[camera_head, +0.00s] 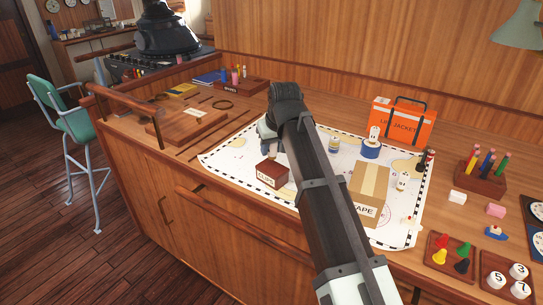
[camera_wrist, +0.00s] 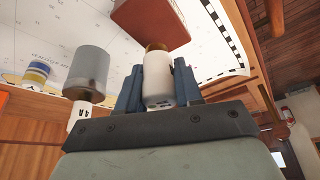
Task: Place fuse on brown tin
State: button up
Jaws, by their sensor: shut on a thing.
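My gripper (camera_wrist: 158,74) is shut on the fuse (camera_wrist: 157,88), a white cylinder with a brass-coloured end, held between the two blue-grey fingers. A plain grey can-like cylinder (camera_wrist: 90,68) shows left of the fingers in the wrist view. I cannot make out a clearly brown tin in either view; my arm covers part of the chart.
The brown clips box (camera_head: 271,174) stands on the chart (camera_head: 233,158), and also shows in the wrist view (camera_wrist: 150,22). Bare chart lies around the clips box.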

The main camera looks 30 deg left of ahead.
aim_at(272, 155)
jog(key=shift+f, duration=1.65)
jog(key=shift+f, duration=0.15)
jog(key=o, duration=1)
jog(key=shift+o, duration=0.2)
jog(key=v, duration=1.2)
jog(key=shift+r, duration=0.25)
